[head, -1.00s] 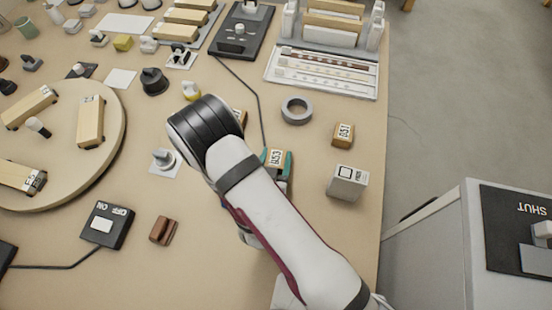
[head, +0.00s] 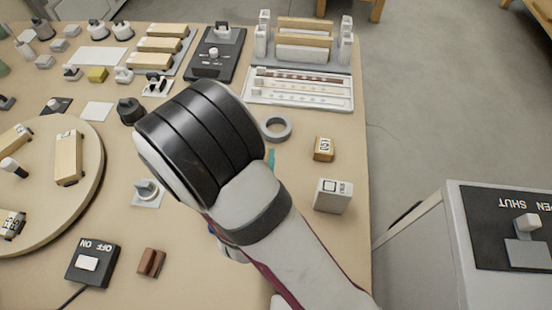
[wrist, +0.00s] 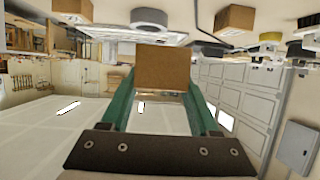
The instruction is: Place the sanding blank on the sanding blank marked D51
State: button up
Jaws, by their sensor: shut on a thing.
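The sanding blank marked D51 (head: 323,148) is a small wooden block with a white label, on the right part of the bench. What looks like the same block (wrist: 72,9) shows at the top left of the upside-down wrist view. My gripper (wrist: 163,84) has green fingers shut on a plain brown sanding blank (wrist: 175,66), held clear of the bench. In the head view my wrist hides the held blank and most of the gripper; only a bit of green finger (head: 270,158) shows, left of the D51 blank.
A grey tape ring (head: 275,128) lies behind and left of the D51 blank. A white labelled box (head: 332,196) stands just in front of it. Another wooden block (wrist: 235,20) shows in the wrist view. A slotted white tray (head: 300,88) lies behind. The bench's right edge is close.

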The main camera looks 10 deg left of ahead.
jog(key=w+d+r+m+g+h, duration=0.1)
jog(key=w+d+r+m+h, duration=0.15)
jog(key=d, duration=0.65)
jog(key=w+d+r+m+g+h, duration=0.15)
jog(key=d+m+h, duration=0.25)
jog(key=d, duration=0.4)
jog(key=w+d+r+m+g+h, duration=0.1)
jog(key=w+d+m+h, duration=0.25)
jog(key=d, duration=0.55)
send_over(325, 145)
jog(key=f, duration=0.6)
jog(key=shift+s+d+f, duration=0.15)
jog(key=shift+s+d, duration=0.05)
jog(key=shift+w+a+f, duration=0.1)
jog(key=shift+a+f, duration=0.05)
jog(key=shift+f, duration=0.95)
jog(key=shift+w+a+f, duration=0.1)
jog(key=shift+f, duration=1)
jog(key=shift+f, duration=0.1)
jog(key=o, duration=1.4)
